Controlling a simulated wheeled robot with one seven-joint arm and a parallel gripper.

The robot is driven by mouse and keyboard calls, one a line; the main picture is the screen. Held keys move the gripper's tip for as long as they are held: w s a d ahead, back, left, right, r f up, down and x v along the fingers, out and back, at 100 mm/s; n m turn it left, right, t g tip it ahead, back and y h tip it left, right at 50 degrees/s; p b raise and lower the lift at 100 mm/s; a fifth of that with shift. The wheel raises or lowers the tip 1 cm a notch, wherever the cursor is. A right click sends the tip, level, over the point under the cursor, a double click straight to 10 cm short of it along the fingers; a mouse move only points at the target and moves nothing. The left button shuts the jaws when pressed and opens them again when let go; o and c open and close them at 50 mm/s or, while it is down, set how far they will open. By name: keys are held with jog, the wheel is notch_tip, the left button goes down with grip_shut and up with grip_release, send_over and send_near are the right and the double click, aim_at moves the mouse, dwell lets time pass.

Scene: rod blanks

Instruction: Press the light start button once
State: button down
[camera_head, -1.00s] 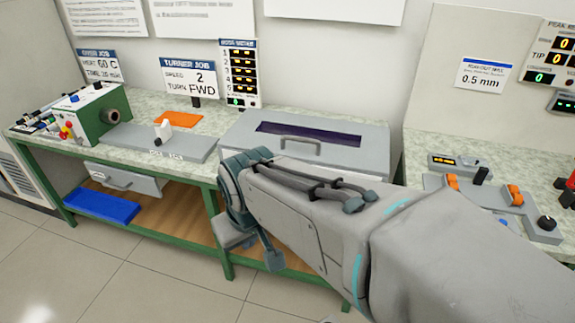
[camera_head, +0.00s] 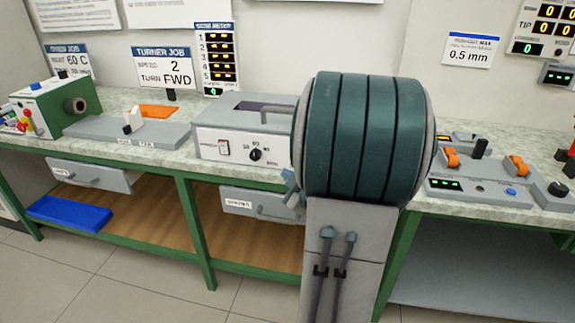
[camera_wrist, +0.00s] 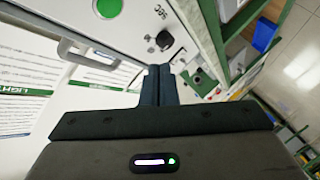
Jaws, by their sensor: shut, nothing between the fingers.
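A round green button (camera_wrist: 108,7) sits on a white panel at the top left of the wrist view, cut by the frame edge. A sheet with partly readable "LIGHT" lettering (camera_wrist: 22,91) shows at the left. I cannot read a label on the button itself. My gripper (camera_wrist: 158,69) is shut and empty, with its dark fingers pointing up the picture. The fingertips appear below and right of the button, apart from it in the picture.
A black knob (camera_wrist: 164,40) stands on the panel near the fingertips, and a grey handle (camera_wrist: 92,54) lies to the left. In the head view, a grey box with a switch and knob (camera_head: 210,139) stands on the bench left of my arm. Tiled floor lies in front.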

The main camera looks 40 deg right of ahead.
jog(key=shift+s+d+f+n+t+y+b, duration=0.35)
jog(key=shift+s+f+n+t+y+b, duration=0.2)
jog(key=shift+s+f+t, duration=0.25)
jog(key=shift+w, duration=0.1)
jog(key=w+d+p, duration=0.1)
jog(key=w+d, duration=0.4)
jog(key=d, duration=0.1)
jog(key=shift+w+d, duration=0.35)
dwell(1.7)
jog(key=shift+w+d, duration=0.3)
jog(key=shift+d, duration=0.05)
